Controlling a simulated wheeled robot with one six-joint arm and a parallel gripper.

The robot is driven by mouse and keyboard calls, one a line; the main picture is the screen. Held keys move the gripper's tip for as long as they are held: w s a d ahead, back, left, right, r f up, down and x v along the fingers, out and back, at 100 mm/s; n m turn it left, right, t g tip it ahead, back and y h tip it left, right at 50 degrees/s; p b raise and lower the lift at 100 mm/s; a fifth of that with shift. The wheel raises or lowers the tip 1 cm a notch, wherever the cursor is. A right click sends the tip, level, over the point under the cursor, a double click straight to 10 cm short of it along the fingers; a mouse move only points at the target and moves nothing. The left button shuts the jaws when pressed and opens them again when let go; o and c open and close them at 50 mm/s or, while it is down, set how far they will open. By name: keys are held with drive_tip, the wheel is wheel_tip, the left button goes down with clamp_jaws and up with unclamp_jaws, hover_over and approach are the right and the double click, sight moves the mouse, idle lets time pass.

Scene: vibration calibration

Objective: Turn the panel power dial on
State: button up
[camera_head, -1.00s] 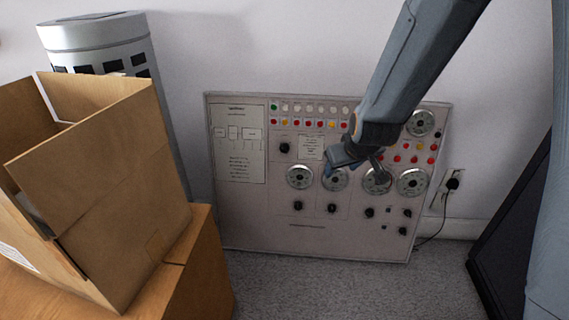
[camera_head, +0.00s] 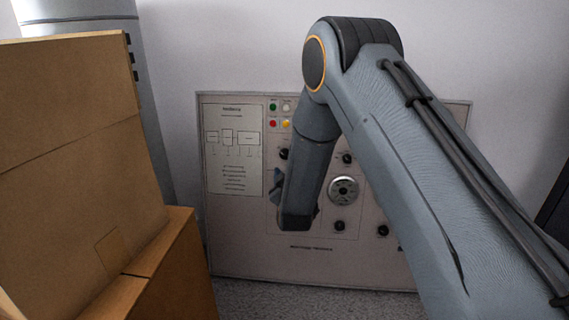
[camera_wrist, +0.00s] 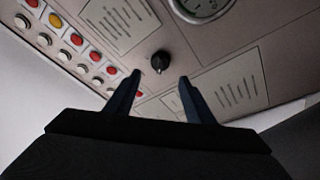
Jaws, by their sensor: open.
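The panel (camera_head: 235,245) is a pale upright board with dials, gauges and coloured buttons. A black dial (camera_wrist: 160,61) shows in the wrist view, just beyond and between my fingertips. A black knob (camera_head: 284,153) on the panel's upper left in the head view appears to be the same dial. My gripper (camera_wrist: 160,77) is open and empty, its two dark blue fingers apart and pointing at the panel. I cannot tell whether they reach around the dial. In the head view my arm hides most of my gripper and the panel's middle and right.
Cardboard boxes (camera_head: 75,160) stand close on the left, with a grey cylinder (camera_head: 150,110) behind them. A gauge (camera_wrist: 205,6), red and yellow buttons (camera_wrist: 77,39) and a printed label (camera_wrist: 118,22) surround the dial. Grey carpet (camera_head: 265,298) lies below the panel.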

sight(284, 155)
drive_tip(key=w, duration=0.2)
drive_tip(key=w+b, duration=0.1)
drive_tip(key=w, duration=0.1)
drive_tip(key=w+a, duration=0.1)
drive_tip(key=w, duration=0.1)
drive_tip(key=shift+w+b, duration=0.3)
drive_tip(key=shift+w, duration=0.1)
drive_tip(key=shift+c, duration=0.3)
drive_tip(key=c, duration=1)
